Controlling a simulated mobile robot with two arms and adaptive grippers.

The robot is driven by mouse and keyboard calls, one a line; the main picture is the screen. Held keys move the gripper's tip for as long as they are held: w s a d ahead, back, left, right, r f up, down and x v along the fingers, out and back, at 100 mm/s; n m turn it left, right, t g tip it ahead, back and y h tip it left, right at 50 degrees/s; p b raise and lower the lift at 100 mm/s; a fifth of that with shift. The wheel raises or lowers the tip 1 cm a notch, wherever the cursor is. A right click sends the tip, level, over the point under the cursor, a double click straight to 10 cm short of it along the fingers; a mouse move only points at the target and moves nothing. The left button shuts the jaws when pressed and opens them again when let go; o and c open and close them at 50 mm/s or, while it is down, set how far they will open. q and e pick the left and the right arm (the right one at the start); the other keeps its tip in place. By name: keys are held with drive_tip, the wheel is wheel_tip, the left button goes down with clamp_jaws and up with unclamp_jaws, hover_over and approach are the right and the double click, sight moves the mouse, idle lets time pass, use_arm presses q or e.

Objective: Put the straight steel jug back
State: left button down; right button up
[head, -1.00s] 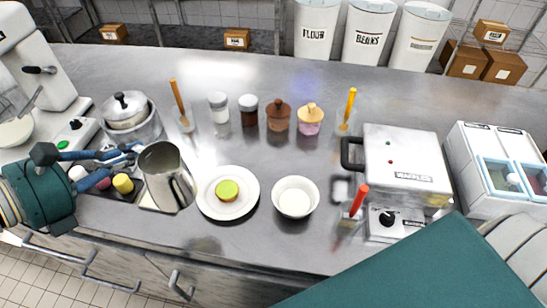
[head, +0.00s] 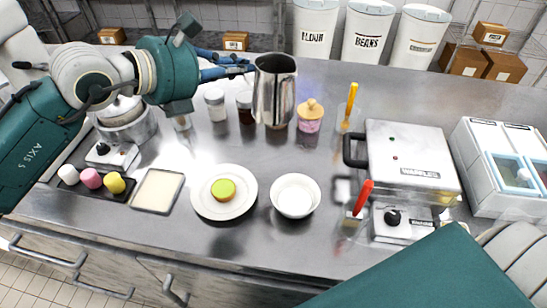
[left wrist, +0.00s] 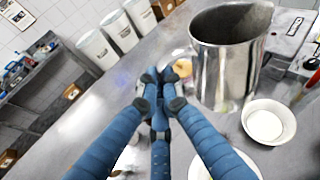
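The straight steel jug (head: 274,88) hangs upright in the air above the back middle of the counter, in front of the jars. It also shows in the left wrist view (left wrist: 228,65), right of the fingers. My left gripper (head: 246,67) reaches in from the left, its blue fingers shut at the jug's left side; in the left wrist view the fingertips (left wrist: 160,82) meet beside the jug. The handle is hidden by the fingers. A bare pale square pad (head: 158,190) with a dark rim lies at the front left. My right gripper is not in view.
A plate (head: 240,208) with a green-topped item and a white bowl (head: 296,197) stand at the front middle. A waffle maker (head: 405,160) stands at the right. A steel pot (head: 130,127) stands left.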

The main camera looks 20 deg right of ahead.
use_arm(q)
drive_tip(key=w+d+n+t+b, duration=0.1)
drive_tip(key=w+d, duration=0.1)
drive_tip(key=w, duration=0.3)
drive_tip(key=shift+t, duration=0.3)
drive_tip(key=f+p, duration=0.1)
drive_tip(key=f, duration=0.5)
drive_tip(key=f+p, duration=0.1)
drive_tip(key=f, duration=0.6)
drive_tip(key=f+p, duration=0.1)
drive_tip(key=f, duration=0.6)
drive_tip(key=shift+w+f+p, duration=0.25)
drive_tip(key=shift+w+p, duration=0.15)
drive_tip(key=c, duration=1.9)
unclamp_jaws()
drive_tip(key=shift+y, duration=0.3)
drive_tip(key=shift+c, duration=0.2)
drive_tip(key=shift+a, duration=0.1)
drive_tip(key=shift+b+v, duration=1.25)
drive_tip(key=shift+v, duration=4.75)
drive_tip(key=shift+f, duration=0.1)
